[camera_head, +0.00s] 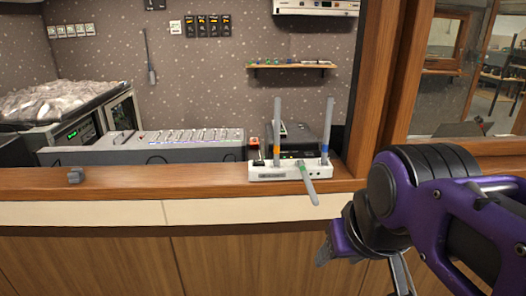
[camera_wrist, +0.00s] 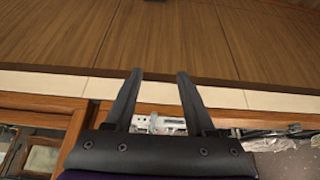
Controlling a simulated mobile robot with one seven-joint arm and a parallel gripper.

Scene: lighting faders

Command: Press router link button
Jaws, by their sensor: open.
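A white router (camera_head: 290,171) sits on the wooden ledge, right of the middle in the head view. Two grey antennas stand up from it, one with an orange band and one with a blue band, and a third leans forward over the ledge's front. Its link button is too small to make out. In the wrist view, the router (camera_wrist: 165,125) shows upside down beyond my fingers, partly hidden by them. My gripper (camera_wrist: 160,76) is open and empty, its two dark fingers apart. In the head view my arm is right of the router, its end lower and apart from it.
A wooden window post (camera_head: 375,85) rises right of the router. A fader console (camera_head: 150,150) lies behind the ledge (camera_head: 120,181). A small grey object (camera_head: 76,175) sits on the ledge at left. The ledge between it and the router is clear. A panelled wooden front (camera_head: 100,262) drops below.

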